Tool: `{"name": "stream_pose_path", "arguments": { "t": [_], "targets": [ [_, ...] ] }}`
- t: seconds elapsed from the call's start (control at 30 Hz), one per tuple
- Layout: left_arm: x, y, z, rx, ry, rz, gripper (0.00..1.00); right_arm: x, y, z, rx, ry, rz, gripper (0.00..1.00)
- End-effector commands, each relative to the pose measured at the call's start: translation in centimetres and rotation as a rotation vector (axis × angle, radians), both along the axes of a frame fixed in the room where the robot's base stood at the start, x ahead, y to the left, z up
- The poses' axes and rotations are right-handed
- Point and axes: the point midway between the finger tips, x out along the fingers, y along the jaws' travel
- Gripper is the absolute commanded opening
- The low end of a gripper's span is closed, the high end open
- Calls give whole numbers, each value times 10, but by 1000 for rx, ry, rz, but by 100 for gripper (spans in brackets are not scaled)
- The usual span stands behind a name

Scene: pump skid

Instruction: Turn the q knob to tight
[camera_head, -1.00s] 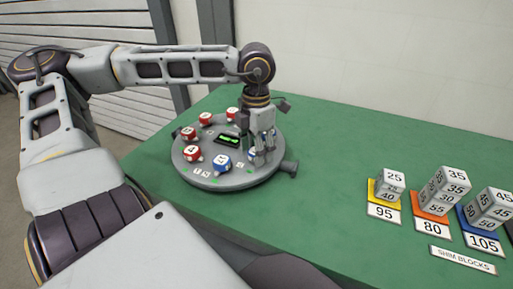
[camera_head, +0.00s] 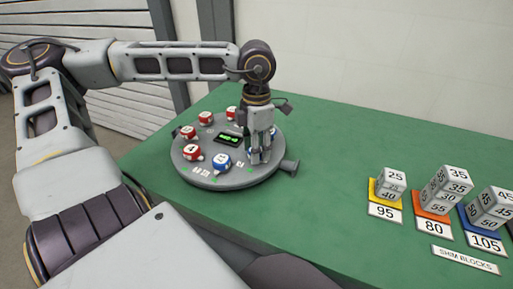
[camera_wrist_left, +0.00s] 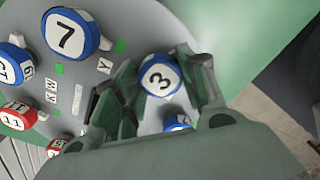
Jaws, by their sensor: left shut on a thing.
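A round grey disc (camera_head: 229,184) on the green table carries several red and blue numbered knobs around a small dark display with green marks (camera_head: 228,139). My left gripper (camera_head: 260,160) reaches down at the disc's right side. In the left wrist view its fingers (camera_wrist_left: 157,88) stand on both sides of a blue knob marked 3 (camera_wrist_left: 162,76) and are shut on it. A blue knob marked 7 (camera_wrist_left: 70,32) stands beside it. Small letter tags, including a Y (camera_wrist_left: 104,66), K and W, lie on the disc. I cannot make out a q tag. My right gripper is out of view.
Red knobs (camera_head: 192,152) and another blue knob (camera_head: 221,162) stand close by on the disc. Shim blocks (camera_head: 447,190) on coloured, numbered bases stand at the right. The green table (camera_head: 325,175) between them and the disc is clear.

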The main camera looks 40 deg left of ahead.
Motion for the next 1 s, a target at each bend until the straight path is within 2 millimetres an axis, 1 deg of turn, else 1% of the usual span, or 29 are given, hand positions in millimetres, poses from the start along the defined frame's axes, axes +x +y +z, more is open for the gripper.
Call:
{"name": "stream_pose_path", "arguments": {
  "t": [0.37, 0.73, 1.0],
  "targets": [
    [0, 0, 0, 2, -2, -277, 17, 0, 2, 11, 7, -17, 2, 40],
    [0, -1, 1, 1, -3, -559, 17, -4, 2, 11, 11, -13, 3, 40],
    [0, -1, 1, 0, -3, -769, 17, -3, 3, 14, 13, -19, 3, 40]
  ]
}}
